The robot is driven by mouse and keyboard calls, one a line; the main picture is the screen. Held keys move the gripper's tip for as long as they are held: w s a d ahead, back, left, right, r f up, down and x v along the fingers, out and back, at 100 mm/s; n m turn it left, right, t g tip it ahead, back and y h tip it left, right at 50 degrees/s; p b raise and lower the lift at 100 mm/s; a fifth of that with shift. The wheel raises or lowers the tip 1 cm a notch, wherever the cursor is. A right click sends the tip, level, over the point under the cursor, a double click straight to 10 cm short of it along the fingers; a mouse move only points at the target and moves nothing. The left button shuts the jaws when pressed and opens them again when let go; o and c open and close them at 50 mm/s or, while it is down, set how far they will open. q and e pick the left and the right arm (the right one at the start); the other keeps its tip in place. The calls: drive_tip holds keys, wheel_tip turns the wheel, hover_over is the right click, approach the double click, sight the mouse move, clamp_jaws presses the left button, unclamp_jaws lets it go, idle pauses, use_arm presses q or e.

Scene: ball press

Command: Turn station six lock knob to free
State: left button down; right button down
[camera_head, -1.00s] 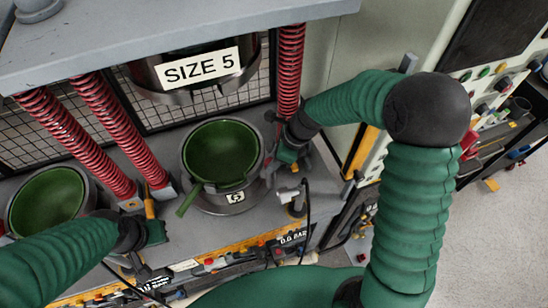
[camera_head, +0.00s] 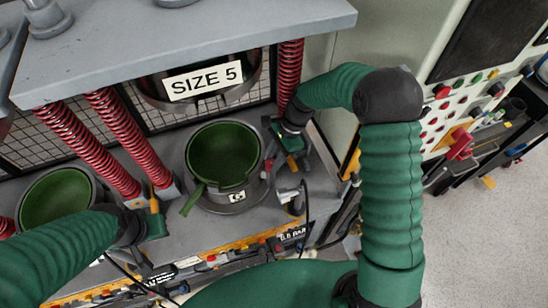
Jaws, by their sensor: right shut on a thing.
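My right gripper (camera_head: 283,143) is beside the right edge of the green bowl, near the foot of the right red spring. It is small and partly hidden by its own wrist. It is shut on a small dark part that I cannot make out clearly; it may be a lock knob. No station six label or knob marking is readable. My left gripper (camera_head: 155,222) is low at the left, near an upright orange-handled part (camera_head: 154,200). I cannot tell whether its jaws are open.
The green bowl (camera_head: 222,150) sits in a grey ring under a "SIZE 5" label (camera_head: 203,81). Another green bowl (camera_head: 55,195) is at the left. Red springs (camera_head: 118,135) stand between them. A control panel (camera_head: 470,105) with coloured buttons is at the right, above open floor.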

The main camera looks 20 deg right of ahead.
drive_tip(key=shift+w+r, duration=0.15)
idle(0.3)
drive_tip(key=c, duration=1.1)
unclamp_jaws()
drive_tip(key=shift+o, duration=0.2)
drive_tip(key=shift+a, duration=0.1)
drive_tip(key=shift+s, duration=0.25)
